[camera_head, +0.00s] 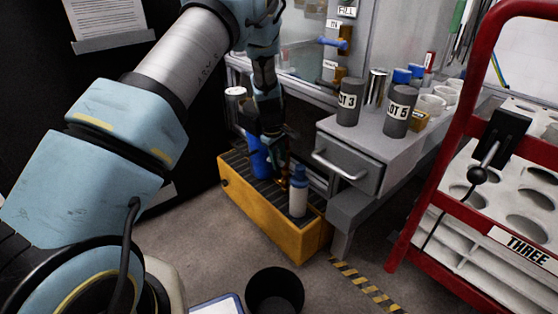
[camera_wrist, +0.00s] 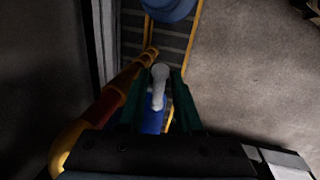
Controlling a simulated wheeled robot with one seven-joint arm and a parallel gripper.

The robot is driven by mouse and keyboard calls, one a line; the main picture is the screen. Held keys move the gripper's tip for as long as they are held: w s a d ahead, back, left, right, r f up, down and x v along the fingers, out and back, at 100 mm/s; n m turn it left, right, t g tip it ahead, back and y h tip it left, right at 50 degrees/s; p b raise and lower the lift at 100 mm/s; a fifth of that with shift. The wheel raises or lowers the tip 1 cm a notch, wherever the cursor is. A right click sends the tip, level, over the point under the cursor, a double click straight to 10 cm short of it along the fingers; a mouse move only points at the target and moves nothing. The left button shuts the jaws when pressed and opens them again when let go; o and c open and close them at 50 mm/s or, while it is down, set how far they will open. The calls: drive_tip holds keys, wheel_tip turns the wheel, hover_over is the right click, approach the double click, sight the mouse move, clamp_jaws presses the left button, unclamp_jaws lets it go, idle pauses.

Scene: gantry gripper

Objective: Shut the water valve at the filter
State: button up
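The valve's lever, blue with a rounded grey end (camera_wrist: 160,74), lies between the two green fingers of my gripper (camera_wrist: 158,82) in the wrist view. The fingers stand apart, one on each side of the lever. A narrow gap shows at the right finger; contact on the left is unclear. A brass pipe (camera_wrist: 130,74) with a dark red section runs beside the left finger. In the head view my gripper (camera_head: 272,150) points down over the yellow crate (camera_head: 258,229), and the lever is hard to make out. The blue-topped white filter (camera_head: 298,196) stands upright on the crate.
A grey drawer bench (camera_head: 390,151) with canisters is right of the crate. A red-framed rack (camera_head: 398,255) stands farther right. A black bin (camera_head: 275,292) is on the floor in front. Open floor (camera_wrist: 255,75) lies right of the crate in the wrist view.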

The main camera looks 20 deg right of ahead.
clamp_jaws()
drive_tip(key=shift+s+t+p, duration=0.3)
drive_tip(key=shift+t+p, duration=0.3)
drive_tip(key=shift+p, duration=0.4)
drive_tip(key=shift+f+t+y+p, duration=0.45)
drive_tip(key=shift+t+p, duration=0.3)
drive_tip(key=shift+t, duration=0.25)
drive_tip(key=shift+o, duration=1.5)
unclamp_jaws()
drive_tip(key=shift+d+r, duration=0.1)
